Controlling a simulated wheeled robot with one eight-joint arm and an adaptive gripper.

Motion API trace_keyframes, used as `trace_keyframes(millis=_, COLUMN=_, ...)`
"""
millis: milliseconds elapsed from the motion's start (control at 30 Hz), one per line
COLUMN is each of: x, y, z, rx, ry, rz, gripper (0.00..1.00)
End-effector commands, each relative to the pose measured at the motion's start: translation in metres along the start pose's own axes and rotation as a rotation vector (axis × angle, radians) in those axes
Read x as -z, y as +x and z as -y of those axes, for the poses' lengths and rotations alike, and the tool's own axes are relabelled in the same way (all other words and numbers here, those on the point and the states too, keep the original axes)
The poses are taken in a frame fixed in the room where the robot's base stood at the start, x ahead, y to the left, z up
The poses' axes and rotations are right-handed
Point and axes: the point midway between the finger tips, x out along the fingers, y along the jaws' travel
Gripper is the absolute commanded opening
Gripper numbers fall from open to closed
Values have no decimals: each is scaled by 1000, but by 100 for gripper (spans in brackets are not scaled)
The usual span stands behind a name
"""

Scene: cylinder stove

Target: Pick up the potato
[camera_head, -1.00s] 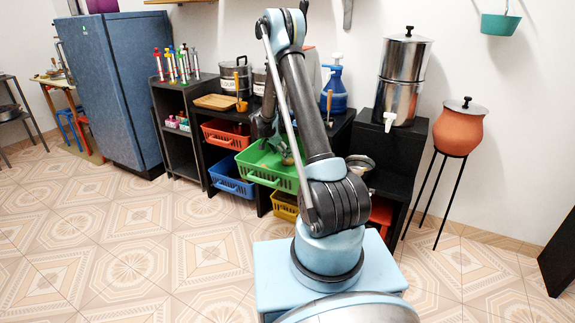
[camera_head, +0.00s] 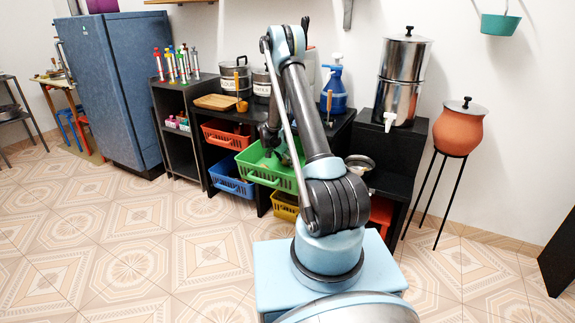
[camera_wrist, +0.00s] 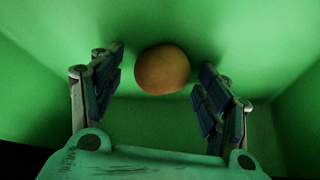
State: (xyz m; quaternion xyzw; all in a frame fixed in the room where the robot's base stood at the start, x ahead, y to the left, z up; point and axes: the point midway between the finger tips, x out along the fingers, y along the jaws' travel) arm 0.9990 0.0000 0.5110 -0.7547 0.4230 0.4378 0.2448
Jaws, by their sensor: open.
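The potato (camera_wrist: 162,69) is a rounded orange-brown thing on the floor of a green basket in the wrist view. My gripper (camera_wrist: 160,85) is open, with one finger on each side of the potato's near end. The fingers look apart from it, and the potato lies slightly beyond the middle of the gap. The green basket (camera_head: 284,180) also shows in the head view, pulled out of the black shelf. There my gripper is largely hidden behind my arm, and I cannot make out the potato.
An orange basket (camera_head: 226,136) and a blue basket (camera_head: 231,181) stand left of the green one, and a yellow basket (camera_head: 286,207) is below it. The tiled floor at front left is clear.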

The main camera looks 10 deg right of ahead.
Motion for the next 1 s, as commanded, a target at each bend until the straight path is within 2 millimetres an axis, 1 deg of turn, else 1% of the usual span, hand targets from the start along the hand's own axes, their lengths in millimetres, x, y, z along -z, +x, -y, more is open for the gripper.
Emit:
trace_keyframes(millis=33, x=0, y=0, z=0, rx=0, ry=0, rz=0, gripper=67)
trace_keyframes(millis=233, x=0, y=0, z=0, rx=0, ry=0, rz=0, gripper=22)
trace_keyframes(millis=267, x=0, y=0, z=0, rx=0, ry=0, rz=0, gripper=20)
trace_keyframes(millis=633, x=1, y=-2, z=0, rx=0, ry=0, rz=0, gripper=20)
trace_keyframes(millis=800, x=7, y=-12, z=0, rx=0, ry=0, rz=0, gripper=20)
trace_keyframes(millis=1000, x=-30, y=-32, z=1, rx=2, ry=-4, rz=-1, gripper=20)
